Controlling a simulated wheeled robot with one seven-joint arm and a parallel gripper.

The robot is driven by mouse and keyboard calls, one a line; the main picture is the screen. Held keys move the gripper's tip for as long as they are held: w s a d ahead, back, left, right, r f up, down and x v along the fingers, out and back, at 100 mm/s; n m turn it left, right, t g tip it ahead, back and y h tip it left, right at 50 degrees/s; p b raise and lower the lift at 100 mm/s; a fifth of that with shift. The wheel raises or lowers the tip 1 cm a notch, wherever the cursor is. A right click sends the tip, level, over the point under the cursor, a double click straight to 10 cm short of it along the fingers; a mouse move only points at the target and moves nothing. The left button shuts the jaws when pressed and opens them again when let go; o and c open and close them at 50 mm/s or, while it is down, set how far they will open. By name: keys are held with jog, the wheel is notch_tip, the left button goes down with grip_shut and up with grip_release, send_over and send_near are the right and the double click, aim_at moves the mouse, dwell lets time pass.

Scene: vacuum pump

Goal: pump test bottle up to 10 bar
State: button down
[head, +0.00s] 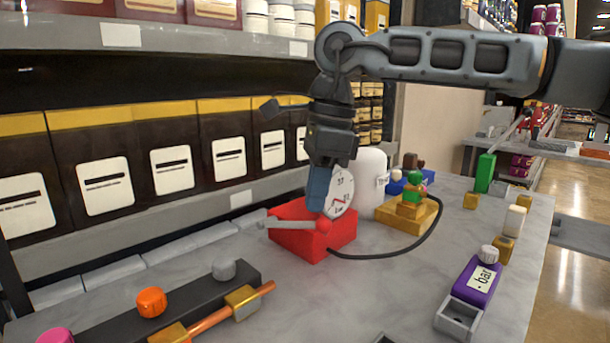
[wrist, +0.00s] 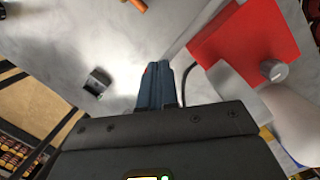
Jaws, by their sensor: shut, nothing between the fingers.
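The red pump box (head: 290,238) sits on the grey table; it also shows in the wrist view (wrist: 235,45). In the wrist view the tips (wrist: 157,72) are together beside the lever. The round white gauge (head: 341,188) is partly hidden by my gripper, and its reading is too small to tell. A white bottle (head: 370,180) stands behind.
A black hose (head: 405,252) runs from the pump to a yellow block (head: 415,220) with a green knob. A purple "bar" box (head: 475,283) stands at right. A dark rail with coloured knobs (head: 190,300) lies front left. The front middle of the table is clear.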

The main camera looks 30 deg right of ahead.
jog(key=w+a+r+p, duration=0.1)
jog(key=w+r+p, duration=0.3)
jog(key=r, duration=0.1)
jog(key=shift+w+a+r, duration=0.2)
jog(key=shift+r, duration=0.05)
dwell(0.7)
jog(key=w+r+p, duration=0.1)
jog(key=r+p, duration=0.1)
jog(key=w+a+r+p, duration=0.1)
jog(key=w, duration=0.1)
jog(key=shift+r+p, duration=0.4)
dwell(1.0)
